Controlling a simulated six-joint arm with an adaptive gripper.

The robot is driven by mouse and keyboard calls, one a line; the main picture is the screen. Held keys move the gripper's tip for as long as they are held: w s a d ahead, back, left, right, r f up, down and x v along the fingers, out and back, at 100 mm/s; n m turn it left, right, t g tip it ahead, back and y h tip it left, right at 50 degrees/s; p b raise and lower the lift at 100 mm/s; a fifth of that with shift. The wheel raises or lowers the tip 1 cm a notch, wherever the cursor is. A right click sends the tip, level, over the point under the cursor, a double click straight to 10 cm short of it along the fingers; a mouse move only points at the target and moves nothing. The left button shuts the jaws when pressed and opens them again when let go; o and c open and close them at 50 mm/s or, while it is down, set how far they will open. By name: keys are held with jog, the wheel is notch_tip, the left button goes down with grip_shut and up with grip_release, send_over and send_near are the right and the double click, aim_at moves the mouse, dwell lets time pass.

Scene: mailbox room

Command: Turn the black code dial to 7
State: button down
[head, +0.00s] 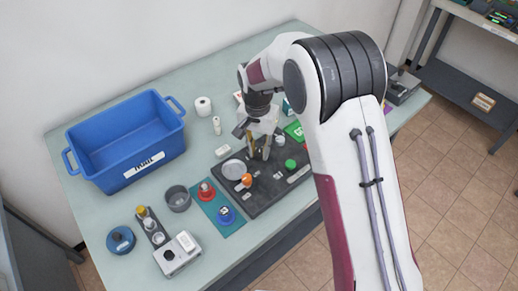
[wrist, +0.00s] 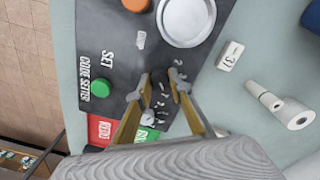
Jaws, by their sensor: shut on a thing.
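The black code setter board (head: 262,198) lies on the table and also shows in the wrist view (wrist: 110,35), with "SET" and "CODE SETTER" in white. My gripper (head: 259,154) points down at the board's far part. In the wrist view my gripper (wrist: 162,88) has its two fingers apart, shut on the black code dial (wrist: 161,97) between them. The dial is hard to tell from the black board. Small white marks show around it, but I cannot read its setting. A green button (wrist: 102,88) is left of the fingers.
An orange knob (head: 246,178) and a pale round dish (head: 234,169) are on the board near my gripper. A white tile (wrist: 230,56) and a white roll (wrist: 297,114) lie beside it. A blue bin (head: 155,155) stands at left.

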jog(key=shift+m, duration=0.3)
jog(key=c, duration=1.8)
grip_release()
jog(key=shift+n, duration=0.5)
